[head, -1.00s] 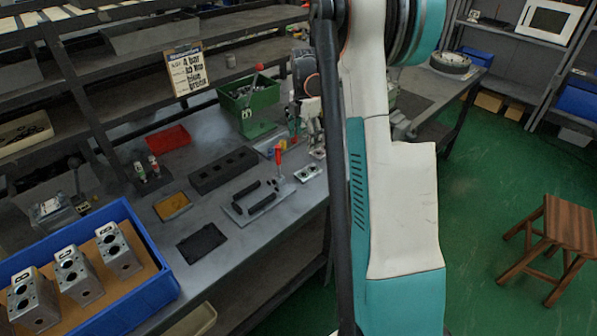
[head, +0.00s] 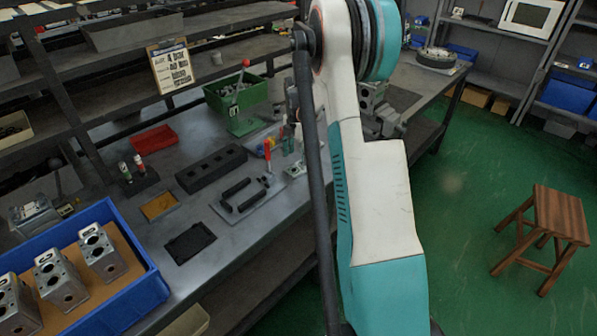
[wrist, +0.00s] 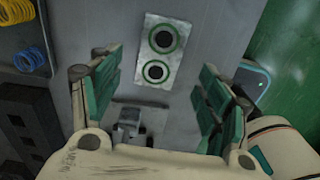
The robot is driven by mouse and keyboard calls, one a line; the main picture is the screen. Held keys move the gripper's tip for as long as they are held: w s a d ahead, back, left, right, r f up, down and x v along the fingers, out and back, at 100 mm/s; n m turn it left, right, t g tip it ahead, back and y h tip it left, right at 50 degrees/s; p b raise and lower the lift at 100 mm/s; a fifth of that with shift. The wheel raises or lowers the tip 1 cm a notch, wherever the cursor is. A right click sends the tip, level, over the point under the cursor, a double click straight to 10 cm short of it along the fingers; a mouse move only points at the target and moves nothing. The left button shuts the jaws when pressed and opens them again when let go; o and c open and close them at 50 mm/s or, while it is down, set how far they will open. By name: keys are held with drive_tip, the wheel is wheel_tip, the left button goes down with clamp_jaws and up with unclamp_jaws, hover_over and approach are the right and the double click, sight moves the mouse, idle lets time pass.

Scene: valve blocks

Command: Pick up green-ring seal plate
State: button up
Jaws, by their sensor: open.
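The green-ring seal plate (wrist: 152,68) is a light metal plate with two dark holes, each circled by a green ring. It lies flat on the grey bench in the wrist view, just beyond the fingertips and roughly centred between them. In the head view a small light plate (head: 296,169) shows beside my arm, partly hidden; its rings are too small to make out. My gripper (wrist: 160,85) is open and empty, with one green-padded finger on each side. In the head view my arm hides most of the gripper.
A grey metal part (wrist: 130,122) sits between the finger bases. The bench edge and green floor (wrist: 285,60) are at right. A toggle clamp with red handle (head: 267,152) stands nearby.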

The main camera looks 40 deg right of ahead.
sight(299, 167)
drive_tip(key=f, duration=0.1)
drive_tip(key=f+b, duration=0.1)
drive_tip(key=f, duration=0.2)
drive_tip(key=shift+w+d+f+b, duration=0.1)
drive_tip(key=shift+d+f+b, duration=0.15)
drive_tip(key=shift+b, duration=0.15)
drive_tip(key=shift+r, duration=0.15)
drive_tip(key=c, duration=1.6)
drive_tip(key=shift+c, duration=0.2)
wheel_tip(299, 167, up, 20)
drive_tip(key=p, duration=0.6)
drive_tip(key=shift+p, duration=0.4)
